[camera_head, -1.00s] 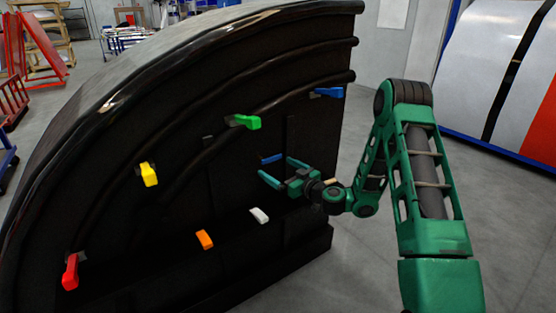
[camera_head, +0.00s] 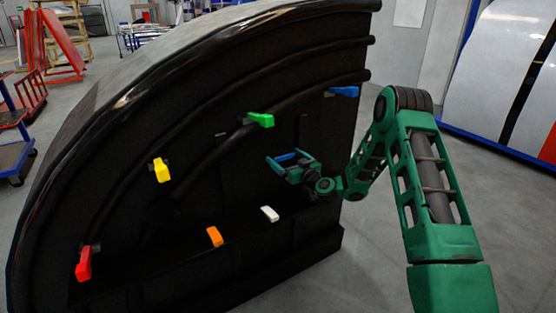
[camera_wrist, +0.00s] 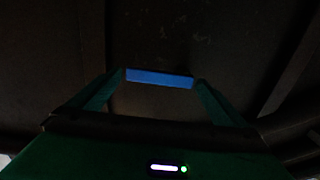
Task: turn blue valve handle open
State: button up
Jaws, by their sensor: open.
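A blue handle (camera_head: 287,157) lies roughly level on the dark inner face of the nosecone (camera_head: 250,190). In the wrist view the blue handle (camera_wrist: 160,78) spans the gap between my fingertips. My gripper (camera_head: 288,161) is open, with one finger at each end of this handle. My gripper's fingers (camera_wrist: 161,82) also show in the wrist view; I cannot tell whether they touch the handle. A second blue handle (camera_head: 344,91) sits at the upper right of the nosecone, clear of my gripper.
A green handle (camera_head: 261,120), a yellow one (camera_head: 161,170), a red one (camera_head: 84,264), an orange one (camera_head: 215,237) and a white one (camera_head: 270,214) are on the same nosecone. Curved black ribs cross its face. Grey floor (camera_head: 390,270) is open to the right.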

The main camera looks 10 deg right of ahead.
jog(key=shift+w+a, duration=0.2)
jog(key=shift+w, duration=0.4)
